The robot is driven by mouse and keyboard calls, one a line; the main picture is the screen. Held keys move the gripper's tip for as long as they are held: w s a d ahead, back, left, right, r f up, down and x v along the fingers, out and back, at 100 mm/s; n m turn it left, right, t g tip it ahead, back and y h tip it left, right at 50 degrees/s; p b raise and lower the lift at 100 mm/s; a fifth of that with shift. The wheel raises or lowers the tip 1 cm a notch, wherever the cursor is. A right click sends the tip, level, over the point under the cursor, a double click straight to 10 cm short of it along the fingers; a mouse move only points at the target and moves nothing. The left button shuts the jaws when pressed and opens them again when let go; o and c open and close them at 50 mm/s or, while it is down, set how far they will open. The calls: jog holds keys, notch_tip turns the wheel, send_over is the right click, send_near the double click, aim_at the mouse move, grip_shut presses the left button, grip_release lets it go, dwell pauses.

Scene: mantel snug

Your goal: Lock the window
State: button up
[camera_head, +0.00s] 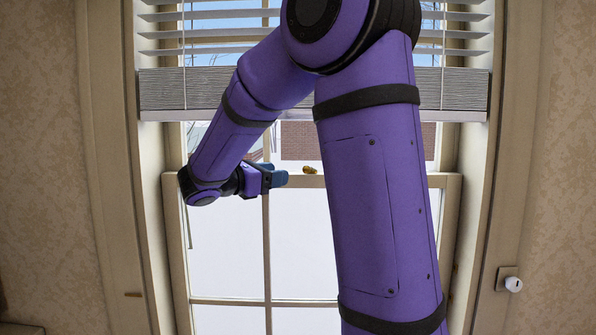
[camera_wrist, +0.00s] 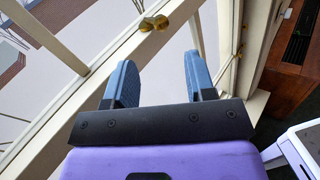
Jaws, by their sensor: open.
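The window (camera_head: 300,245) has a cream frame with panes split by thin bars. A small brass latch (camera_head: 310,170) sits on its middle rail, near the centre. My gripper (camera_head: 280,179) is at rail height, to the left of the latch and apart from it. In the wrist view, my gripper (camera_wrist: 156,80) shows two blue fingers spread apart with nothing between them. The brass latch (camera_wrist: 153,23) lies beyond the fingertips there, between their lines. My purple arm hides part of the window's right side in the head view.
A grey blind (camera_head: 225,90) hangs over the window's upper part. A small white knob on a plate (camera_head: 513,284) is on the wall at right. In the wrist view, a brown wooden cabinet (camera_wrist: 295,60) and a white object (camera_wrist: 300,150) show at right.

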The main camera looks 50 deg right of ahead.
aim_at(307, 169)
jog(key=d, duration=0.3)
jog(key=s+d, duration=0.1)
jog(key=d, duration=0.6)
jog(key=shift+s+d, duration=0.3)
jog(key=shift+s, duration=0.05)
